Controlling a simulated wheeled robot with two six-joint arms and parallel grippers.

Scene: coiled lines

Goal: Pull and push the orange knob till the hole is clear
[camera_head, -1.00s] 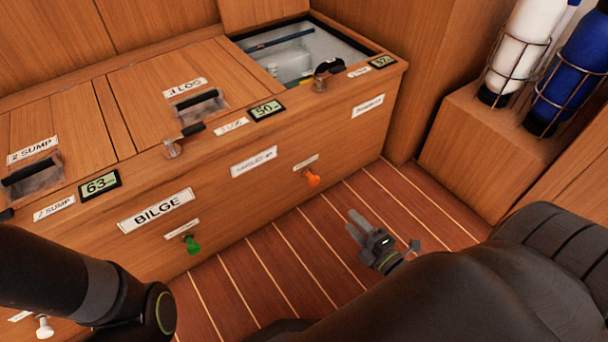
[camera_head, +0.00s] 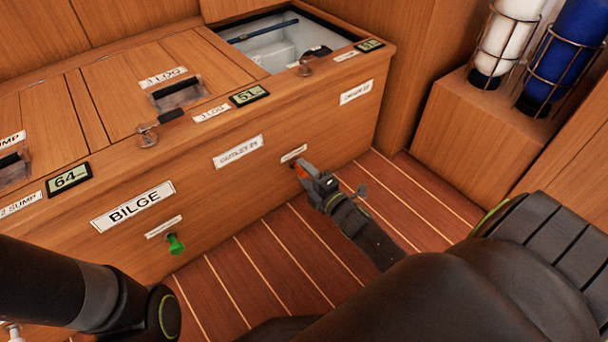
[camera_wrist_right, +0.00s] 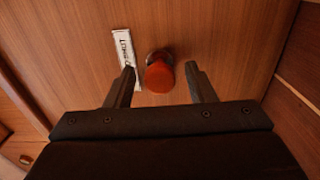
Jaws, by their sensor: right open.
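The orange knob (camera_wrist_right: 159,76) sticks out of the front panel of the wooden bench, beside a small white label. In the right wrist view it sits between the two open fingers of my right gripper (camera_wrist_right: 163,84), with a gap on each side. In the head view the knob (camera_head: 300,172) is mostly hidden by that gripper (camera_head: 304,170), which has reached the panel. The open bin (camera_head: 260,45) at the bench's far end holds pale things and a blue bar; I cannot make out a hole. My left arm shows at the lower left, its gripper out of view.
A green knob (camera_head: 176,244) sticks out of the same panel, left of the orange one. Closed lids and small displays (camera_head: 249,96) line the bench top. Caged white (camera_head: 508,35) and blue bottles (camera_head: 562,60) stand at the right. The striped floor (camera_head: 260,265) is clear.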

